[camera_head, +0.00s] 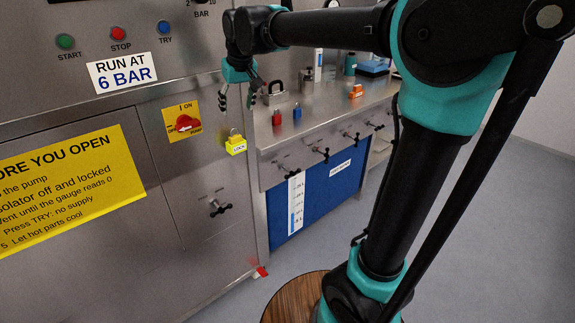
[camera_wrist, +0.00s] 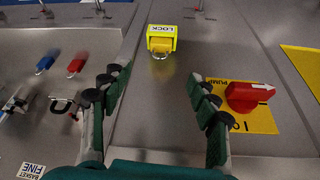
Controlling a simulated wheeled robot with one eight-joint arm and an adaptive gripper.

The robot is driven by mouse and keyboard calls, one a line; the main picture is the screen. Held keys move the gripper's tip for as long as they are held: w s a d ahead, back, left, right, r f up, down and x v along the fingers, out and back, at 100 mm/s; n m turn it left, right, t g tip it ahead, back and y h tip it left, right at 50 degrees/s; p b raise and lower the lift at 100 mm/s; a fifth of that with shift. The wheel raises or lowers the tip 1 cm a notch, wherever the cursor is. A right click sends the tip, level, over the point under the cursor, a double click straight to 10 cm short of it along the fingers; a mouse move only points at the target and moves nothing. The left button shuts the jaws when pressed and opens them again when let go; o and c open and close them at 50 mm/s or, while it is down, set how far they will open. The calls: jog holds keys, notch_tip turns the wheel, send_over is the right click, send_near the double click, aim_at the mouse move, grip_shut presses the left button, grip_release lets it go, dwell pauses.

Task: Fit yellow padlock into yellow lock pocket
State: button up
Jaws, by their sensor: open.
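The yellow lock pocket (camera_head: 237,150) is fixed on the steel panel, labelled LOCK; it also shows in the wrist view (camera_wrist: 162,29). The yellow padlock (camera_wrist: 160,44) sits in the pocket, with its shackle sticking out of the open side. In the head view the shackle shows above the pocket, and most of the padlock's body is hidden. My gripper (camera_head: 237,102) is open and empty, just above the pocket and apart from it. In the wrist view its fingers (camera_wrist: 156,83) are spread, with the padlock beyond them and nothing between them.
A red rotary switch (camera_head: 184,123) on a yellow plate is to the pocket's left in the head view. Valve handles (camera_head: 284,168) project from the bench front.

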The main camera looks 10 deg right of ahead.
jog(key=s+d+f+m, duration=0.1)
jog(key=s+d+f, duration=0.3)
jog(key=d+f, duration=0.3)
jog(key=s+d+f+m, duration=0.1)
jog(key=s+d+f, duration=0.2)
jog(key=d+f, duration=0.4)
jog(key=s+d+f+m+h, duration=0.1)
jog(key=s+d+f, duration=0.4)
jog(key=s+f, duration=0.2)
jog(key=s+d+f+m, duration=0.1)
jog(key=s+d+f, duration=0.4)
jog(key=s+f, duration=0.2)
jog(key=shift+s+f+m+h, duration=0.3)
jog(key=shift+s+h, duration=0.1)
jog(key=shift+s, duration=0.65)
jog(key=shift+r, duration=0.1)
